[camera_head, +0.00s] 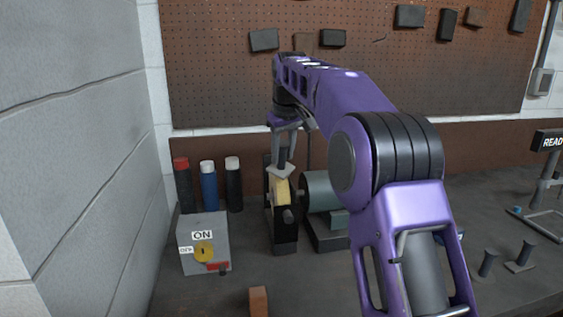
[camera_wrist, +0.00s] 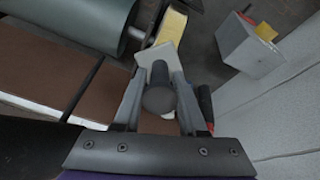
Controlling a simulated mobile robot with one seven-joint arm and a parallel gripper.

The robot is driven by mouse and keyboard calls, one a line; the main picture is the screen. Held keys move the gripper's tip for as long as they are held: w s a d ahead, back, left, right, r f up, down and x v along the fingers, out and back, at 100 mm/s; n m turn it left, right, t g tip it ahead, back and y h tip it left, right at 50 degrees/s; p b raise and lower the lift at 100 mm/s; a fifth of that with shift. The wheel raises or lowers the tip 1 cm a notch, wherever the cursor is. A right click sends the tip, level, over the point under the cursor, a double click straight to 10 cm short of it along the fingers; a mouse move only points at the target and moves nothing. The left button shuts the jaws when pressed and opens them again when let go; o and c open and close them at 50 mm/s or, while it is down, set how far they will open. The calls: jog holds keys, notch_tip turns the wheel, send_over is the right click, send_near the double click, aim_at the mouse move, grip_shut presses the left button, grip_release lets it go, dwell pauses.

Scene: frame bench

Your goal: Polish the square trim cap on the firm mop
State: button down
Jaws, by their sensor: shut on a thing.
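My gripper (camera_head: 283,147) points down at the bench grinder and is shut on the dark round stem of the square trim cap. The cap (camera_head: 281,171) is a pale, flat square plate, tilted, just below the fingertips. In the wrist view my gripper (camera_wrist: 157,85) has a finger on each side of the stem, and the pale cap (camera_wrist: 146,58) shows behind it. The firm mop (camera_head: 280,190) is a yellow wheel on the machine, directly under the cap. It also shows in the wrist view (camera_wrist: 172,24). I cannot tell whether cap and mop touch.
A grey motor (camera_head: 317,189) stands right of the mop. A small brown block (camera_head: 259,300) lies in front. A READY sign (camera_head: 551,141) and posts stand right.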

aim_at(283, 140)
jog(key=shift+f+b, duration=0.5)
jog(key=shift+f, duration=0.6)
dwell(1.4)
jog(key=shift+r, duration=0.1)
jog(key=shift+r+p, duration=0.5)
jog(key=shift+r, duration=0.4)
jog(key=shift+r, duration=0.1)
jog(key=shift+r, duration=2.95)
